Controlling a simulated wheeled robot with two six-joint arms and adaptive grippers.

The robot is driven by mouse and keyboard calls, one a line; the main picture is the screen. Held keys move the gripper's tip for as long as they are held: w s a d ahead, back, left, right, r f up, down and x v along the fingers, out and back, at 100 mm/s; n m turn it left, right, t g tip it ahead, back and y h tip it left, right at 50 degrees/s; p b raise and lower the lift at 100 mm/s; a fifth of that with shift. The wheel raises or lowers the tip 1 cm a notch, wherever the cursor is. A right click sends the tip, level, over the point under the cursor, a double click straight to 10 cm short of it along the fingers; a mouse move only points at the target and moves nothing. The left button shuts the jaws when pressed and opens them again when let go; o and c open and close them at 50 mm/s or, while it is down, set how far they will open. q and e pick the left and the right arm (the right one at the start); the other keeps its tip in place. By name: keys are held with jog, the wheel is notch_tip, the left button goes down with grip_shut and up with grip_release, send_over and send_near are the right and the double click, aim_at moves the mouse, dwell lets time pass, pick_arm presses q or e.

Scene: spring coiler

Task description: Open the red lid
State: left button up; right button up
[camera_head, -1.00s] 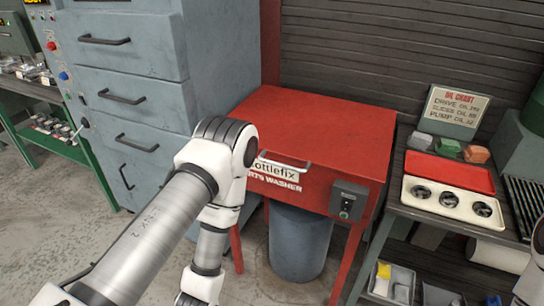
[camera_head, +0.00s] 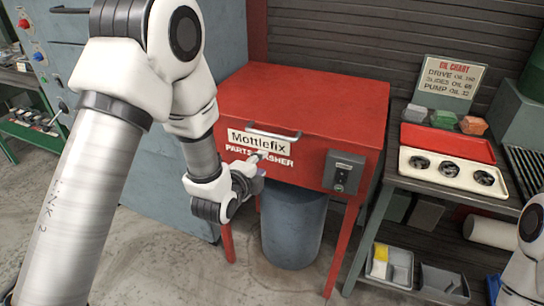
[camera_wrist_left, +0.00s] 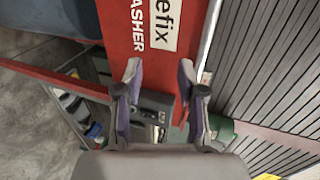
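The red lid (camera_head: 310,95) is the flat top of the red parts washer and lies shut on it. A pale bar handle (camera_head: 265,134) runs along its front edge, above the Mottlefix label. My left gripper (camera_head: 256,159) is in front of the washer, just below the handle and apart from it as far as I can see. In the left wrist view my left gripper (camera_wrist_left: 162,95) is open, with nothing between its two fingers. A pale bar, likely the handle (camera_wrist_left: 210,32), shows beyond the right finger. My right gripper is out of view.
A dark control box (camera_head: 343,172) sits on the washer's front right. A grey bin (camera_head: 293,228) stands below. Grey drawers stand to the left. On the right, a bench holds a cream tray (camera_head: 452,175), small boxes and an oil chart (camera_head: 450,77).

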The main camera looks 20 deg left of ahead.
aim_at(271, 136)
pick_arm(q)
notch_tip(271, 136, up, 5)
jog(key=w+t, duration=0.1)
jog(key=x, duration=0.8)
jog(key=shift+r, duration=0.1)
grip_shut()
